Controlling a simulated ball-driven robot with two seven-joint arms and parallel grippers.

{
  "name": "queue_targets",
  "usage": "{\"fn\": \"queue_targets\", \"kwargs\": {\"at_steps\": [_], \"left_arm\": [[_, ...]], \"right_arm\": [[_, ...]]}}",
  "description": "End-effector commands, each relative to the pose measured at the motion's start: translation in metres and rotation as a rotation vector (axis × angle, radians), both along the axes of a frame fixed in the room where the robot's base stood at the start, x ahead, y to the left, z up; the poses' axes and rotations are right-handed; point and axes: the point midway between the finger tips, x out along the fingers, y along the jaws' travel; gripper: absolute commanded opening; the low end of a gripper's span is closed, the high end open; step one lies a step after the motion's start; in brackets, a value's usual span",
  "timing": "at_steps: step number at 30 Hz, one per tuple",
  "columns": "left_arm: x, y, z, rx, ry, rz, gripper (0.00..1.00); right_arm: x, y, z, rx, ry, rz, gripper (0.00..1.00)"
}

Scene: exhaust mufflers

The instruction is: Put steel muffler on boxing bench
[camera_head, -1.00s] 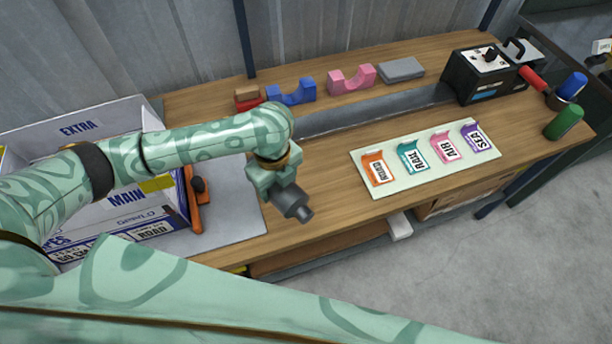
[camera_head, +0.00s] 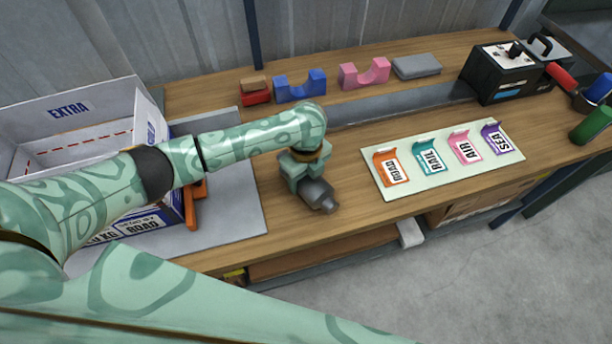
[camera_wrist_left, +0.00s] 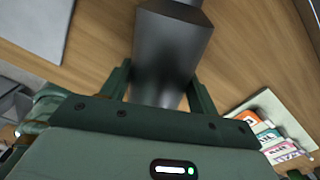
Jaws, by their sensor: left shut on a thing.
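My left gripper (camera_head: 303,172) is shut on a dark grey steel muffler (camera_head: 318,195). The muffler has a thick body and a narrower end that points towards the front of the wooden bench (camera_head: 345,225). In the left wrist view the muffler (camera_wrist_left: 168,55) sits between the two fingers of the gripper (camera_wrist_left: 160,88), with wood grain behind it. The muffler is over bare wood between the grey mat and the label board. I cannot tell whether it touches the bench top. My right gripper is not in view.
An open box (camera_head: 62,119) marked EXTRA stands at the left on a grey mat (camera_head: 240,215). A label board (camera_head: 412,193) with ROAD, RAIL, AIR and SEA tags lies to the right. Blue (camera_head: 300,88) and pink (camera_head: 364,75) cradles stand behind. A black device (camera_head: 497,80) stands back right.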

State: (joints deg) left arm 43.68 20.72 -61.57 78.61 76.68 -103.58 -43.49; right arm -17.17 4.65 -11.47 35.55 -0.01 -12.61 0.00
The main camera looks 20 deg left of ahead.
Motion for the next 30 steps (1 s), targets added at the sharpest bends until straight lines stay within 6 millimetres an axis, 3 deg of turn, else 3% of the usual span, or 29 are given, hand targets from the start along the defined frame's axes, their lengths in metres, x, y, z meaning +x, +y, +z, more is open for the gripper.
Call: {"fn": "queue_targets", "kwargs": {"at_steps": [4,5,7,17,20,30], "left_arm": [[0.0,0.0,-0.002,0.001,-0.001,0.0,0.23],[0.0,0.001,-0.003,0.001,0.0,0.001,0.63],[0.0,0.0,-0.003,0.001,0.0,0.0,0.82],[0.0,0.0,0.0,0.0,0.0,0.0,0.82],[0.0,0.0,0.015,0.001,-0.003,0.0,0.82],[0.0,0.0,0.095,0.0,-0.004,0.0,0.82]], "right_arm": [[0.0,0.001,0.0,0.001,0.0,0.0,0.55],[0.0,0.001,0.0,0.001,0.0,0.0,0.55],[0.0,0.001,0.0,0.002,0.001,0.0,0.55],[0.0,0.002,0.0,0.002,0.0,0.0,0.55],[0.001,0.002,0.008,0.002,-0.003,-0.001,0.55],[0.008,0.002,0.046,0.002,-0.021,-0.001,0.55]]}}
